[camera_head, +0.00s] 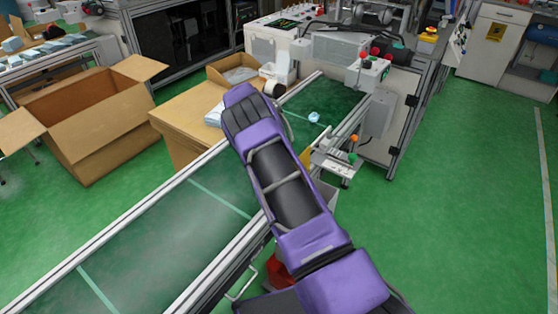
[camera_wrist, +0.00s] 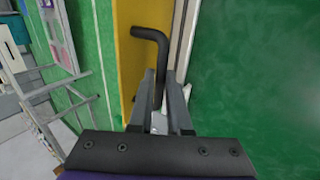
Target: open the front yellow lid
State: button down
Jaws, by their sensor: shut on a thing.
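The yellow lid (camera_wrist: 130,55) fills the upper middle of the wrist view as a tall yellow panel. A black bent handle (camera_wrist: 150,34) stands out from it. My gripper (camera_wrist: 160,82) is shut on the lower part of this handle, with one finger on each side. In the head view a small yellow strip (camera_head: 305,158) shows just right of my purple arm; it may be part of the lid. My arm hides the gripper and the handle there.
A green conveyor belt (camera_head: 160,252) runs under my arm to a white machine (camera_head: 345,75). The green floor on the right (camera_head: 470,200) is clear.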

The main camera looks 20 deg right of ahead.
jog(key=shift+w+a+f+b, duration=0.2)
jog(key=shift+a+f+b, duration=0.1)
jog(key=shift+f, duration=0.35)
jog(key=c, duration=0.9)
grip_release()
jog(key=shift+w+r, duration=0.1)
jog(key=shift+o, duration=0.2)
jog(key=shift+w+r, duration=0.1)
notch_tip(320, 180, up, 10)
jog(key=p, duration=0.1)
